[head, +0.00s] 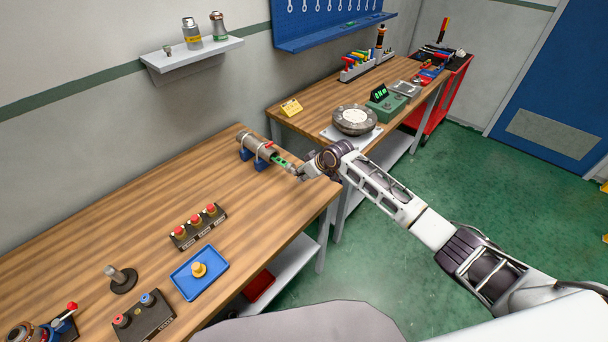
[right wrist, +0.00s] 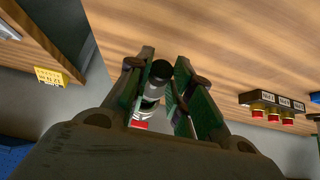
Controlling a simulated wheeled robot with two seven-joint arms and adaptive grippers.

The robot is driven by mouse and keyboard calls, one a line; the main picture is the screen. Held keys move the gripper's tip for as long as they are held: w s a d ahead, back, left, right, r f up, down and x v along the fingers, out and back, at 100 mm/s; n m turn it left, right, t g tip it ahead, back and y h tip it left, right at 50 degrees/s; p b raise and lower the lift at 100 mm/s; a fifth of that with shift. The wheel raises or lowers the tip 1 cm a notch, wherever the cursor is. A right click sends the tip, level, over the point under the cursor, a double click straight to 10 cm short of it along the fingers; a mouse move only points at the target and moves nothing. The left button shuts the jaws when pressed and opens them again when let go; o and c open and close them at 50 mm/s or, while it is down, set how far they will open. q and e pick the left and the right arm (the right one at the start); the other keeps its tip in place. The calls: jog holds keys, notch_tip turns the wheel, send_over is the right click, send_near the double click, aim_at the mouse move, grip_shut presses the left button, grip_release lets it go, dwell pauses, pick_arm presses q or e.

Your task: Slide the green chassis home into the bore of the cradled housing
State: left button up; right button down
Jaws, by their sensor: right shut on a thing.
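The housing (head: 251,142) is a grey-brown cylinder with a pale band and a red mark. It lies in a blue cradle (head: 245,154) near the back right corner of the near bench. The green chassis (head: 280,160) shows at the housing's right end, in line with it; how deep it sits in the bore is hard to tell. My right gripper (head: 301,172) is shut on the chassis's outer end. In the right wrist view its fingers (right wrist: 166,88) flank a grey cylinder with a dark round end; the grip itself is unclear there. My left gripper is not in view.
A button box (head: 198,226), a blue tray (head: 200,271) with a yellow piece and a dark stand (head: 121,279) occupy the front of the bench. A second bench holds a round grey device (head: 354,119) close to my right arm. Bare wood surrounds the cradle.

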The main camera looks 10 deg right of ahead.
aim_at(289, 164)
jog(key=shift+w+a+b, duration=0.4)
jog(key=shift+w+a, duration=0.3)
jog(key=shift+w, duration=0.2)
jog(key=shift+p, duration=0.3)
dwell(0.6)
jog(key=shift+w+a+b, duration=0.75)
jog(key=shift+w, duration=0.25)
jog(key=shift+w+a+b, duration=0.7)
jog(key=shift+w+a, duration=0.05)
jog(key=shift+w, duration=0.2)
dwell(0.6)
jog(key=shift+r+p, duration=0.1)
jog(key=shift+p, duration=0.2)
dwell(0.4)
jog(key=shift+w+a+b, duration=1.2)
jog(key=shift+w+b, duration=0.25)
jog(key=shift+w, duration=0.05)
dwell(0.5)
jog(key=c, duration=1.2)
grip_release()
